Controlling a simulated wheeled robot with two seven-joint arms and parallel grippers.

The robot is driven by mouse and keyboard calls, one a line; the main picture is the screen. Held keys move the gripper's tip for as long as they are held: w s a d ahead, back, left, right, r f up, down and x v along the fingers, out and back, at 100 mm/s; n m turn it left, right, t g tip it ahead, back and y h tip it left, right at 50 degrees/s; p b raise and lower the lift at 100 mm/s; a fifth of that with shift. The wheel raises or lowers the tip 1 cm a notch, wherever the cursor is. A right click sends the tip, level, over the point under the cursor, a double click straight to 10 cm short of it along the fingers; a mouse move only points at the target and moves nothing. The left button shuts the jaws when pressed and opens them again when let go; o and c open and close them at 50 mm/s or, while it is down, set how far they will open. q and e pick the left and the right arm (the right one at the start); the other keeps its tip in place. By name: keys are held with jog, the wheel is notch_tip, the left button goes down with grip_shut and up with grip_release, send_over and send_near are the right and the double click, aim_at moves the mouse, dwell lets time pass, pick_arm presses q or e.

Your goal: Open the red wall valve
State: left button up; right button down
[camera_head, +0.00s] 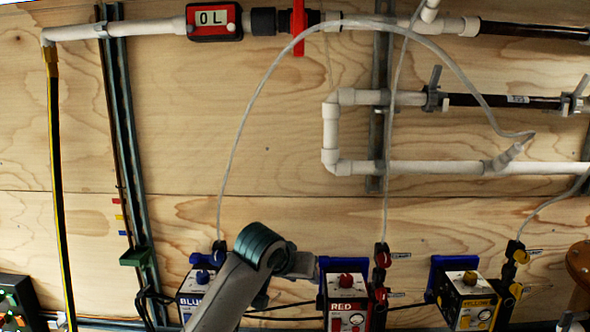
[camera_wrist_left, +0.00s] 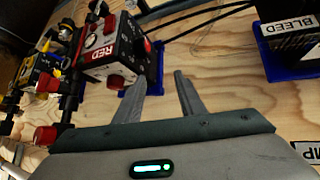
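The red valve handle (camera_head: 298,27) sits on the white pipe at the top of the wooden wall in the head view. It stands upright, across the pipe, just right of a black fitting. My left gripper (camera_wrist_left: 160,78) is open and empty in the left wrist view, its two fingers apart in front of the wood. In the head view a grey arm of mine rises from the bottom, well below the red handle; its fingers cannot be made out there. The red handle cannot be made out in the wrist view. My right gripper is not in view.
A red meter reading "0L" (camera_head: 213,20) is left of the handle. The BLUE (camera_head: 193,298), RED (camera_head: 347,306) and YELLOW (camera_head: 468,300) boxes line the lower wall. The RED box (camera_wrist_left: 110,52) is close to my left fingers.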

pick_arm(q)
notch_tip(320, 180, up, 31)
jog(key=w+d+t+y, duration=0.1)
jog(key=w+t, duration=0.1)
jog(key=t, duration=0.1)
jog(key=s+r+n+t+y, duration=0.1)
jog(key=s+r, duration=0.2)
jog(key=r, duration=0.6)
jog(key=s+a+r+n+y, duration=0.1)
jog(key=s+r, duration=0.3)
jog(key=r, duration=0.5)
jog(key=s+r+n+t, duration=0.1)
jog(key=s+r, duration=0.3)
jog(key=r, duration=0.5)
jog(key=shift+a+t+y, duration=0.3)
jog(key=shift+y, duration=0.1)
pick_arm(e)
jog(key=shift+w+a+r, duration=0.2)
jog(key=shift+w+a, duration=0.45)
pick_arm(q)
jog(key=shift+r, duration=0.1)
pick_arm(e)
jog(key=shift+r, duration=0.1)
